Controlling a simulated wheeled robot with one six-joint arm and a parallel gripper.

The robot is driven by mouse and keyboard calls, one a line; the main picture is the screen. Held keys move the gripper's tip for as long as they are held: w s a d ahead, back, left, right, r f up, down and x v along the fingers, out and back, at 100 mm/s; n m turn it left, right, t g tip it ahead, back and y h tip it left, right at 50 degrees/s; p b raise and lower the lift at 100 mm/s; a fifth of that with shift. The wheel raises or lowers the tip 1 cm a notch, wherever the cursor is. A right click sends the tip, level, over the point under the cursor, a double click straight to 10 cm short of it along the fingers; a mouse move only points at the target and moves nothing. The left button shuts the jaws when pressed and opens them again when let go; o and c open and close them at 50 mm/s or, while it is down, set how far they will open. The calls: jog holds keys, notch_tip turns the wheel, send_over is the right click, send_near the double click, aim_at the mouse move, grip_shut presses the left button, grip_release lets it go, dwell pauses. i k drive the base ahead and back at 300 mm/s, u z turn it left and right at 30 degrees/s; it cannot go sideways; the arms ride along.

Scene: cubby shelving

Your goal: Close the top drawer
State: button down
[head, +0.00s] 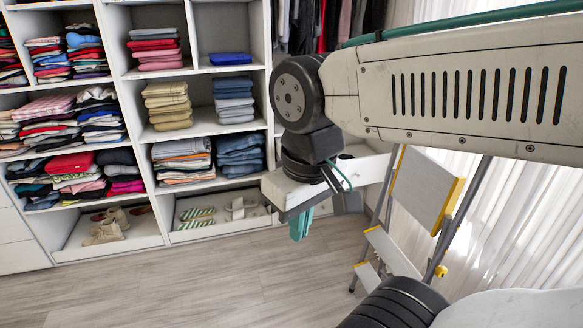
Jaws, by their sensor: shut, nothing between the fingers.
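A white drawer (370,170) shows below the hanging clothes, right of the cubbies. It appears pulled out from the unit. My wrist and gripper cover much of it, so its handle and how far it stands out cannot be made out. My gripper (300,226) points down at the drawer's front left side, with its teal fingers together and empty. Whether the fingers touch the drawer front cannot be told from this view.
White cubby shelving (137,80) with folded clothes fills the left, with shoes (105,230) at the bottom. A folding step ladder (420,190) stands close on the right, before white curtains (510,215). The wooden floor (200,290) in front is clear.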

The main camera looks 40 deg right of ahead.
aim_at(367, 160)
jog(key=z, duration=0.1)
jog(key=i, duration=0.7)
jog(key=z, duration=0.8)
jog(key=i, duration=0.6)
jog(key=z, duration=0.5)
